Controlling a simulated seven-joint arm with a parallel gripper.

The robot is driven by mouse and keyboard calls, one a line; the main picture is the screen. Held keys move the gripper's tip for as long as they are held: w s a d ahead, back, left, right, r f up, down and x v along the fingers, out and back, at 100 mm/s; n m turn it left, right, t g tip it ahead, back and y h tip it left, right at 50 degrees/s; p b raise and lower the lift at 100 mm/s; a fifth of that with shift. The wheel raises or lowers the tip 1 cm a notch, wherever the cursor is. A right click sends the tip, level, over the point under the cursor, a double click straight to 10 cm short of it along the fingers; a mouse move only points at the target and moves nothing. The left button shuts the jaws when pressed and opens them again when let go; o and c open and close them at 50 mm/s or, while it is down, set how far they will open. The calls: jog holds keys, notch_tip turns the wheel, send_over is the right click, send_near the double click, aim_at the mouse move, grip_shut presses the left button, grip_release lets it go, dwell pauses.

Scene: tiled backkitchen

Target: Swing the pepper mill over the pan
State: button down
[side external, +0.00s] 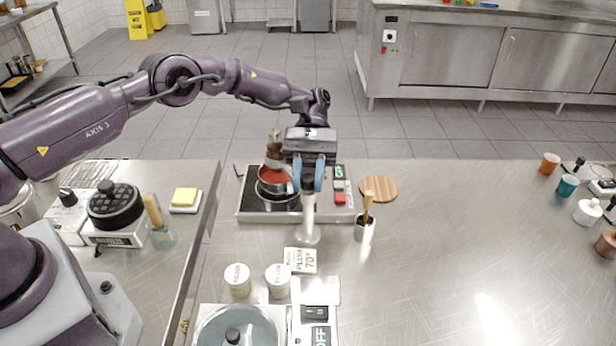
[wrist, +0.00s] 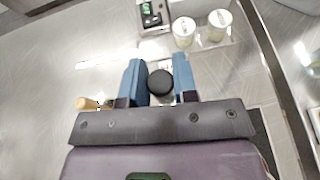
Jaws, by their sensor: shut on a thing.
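My gripper (side external: 309,188) is shut on a tall pale pepper mill (side external: 308,218). The mill is upright below the blue fingers, with its flared foot at or just above the counter; I cannot tell if it touches. In the wrist view its round black top (wrist: 160,83) lies between the fingers of my gripper (wrist: 160,78). The pan (side external: 272,188), with red contents, sits on a black hob (side external: 254,206), behind and left of the mill. My gripper partly hides the pan's right side. The pan is out of the wrist view.
A pot with wooden utensils (side external: 365,231) stands close right of the mill. A price sign (side external: 300,260) and two pale jars (side external: 238,280) are in front. A round wooden board (side external: 379,188) lies behind right. The counter farther right is largely clear.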

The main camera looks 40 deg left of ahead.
jog(key=shift+r, duration=0.1)
jog(key=c, duration=0.9)
grip_release()
jog(key=r, duration=0.3)
jog(key=shift+s+a+r, duration=0.1)
jog(key=shift+s+r, duration=0.15)
jog(key=shift+r, duration=0.15)
jog(key=s+a+r, duration=0.1)
jog(key=s+r, duration=0.2)
jog(key=s, duration=0.1)
jog(key=s+a+r, duration=0.1)
jog(key=s+r, duration=0.2)
jog(key=s, duration=0.1)
jog(key=s+a+r, duration=0.1)
jog(key=s+r, duration=0.2)
jog(key=s, duration=0.2)
jog(key=shift+s, duration=0.1)
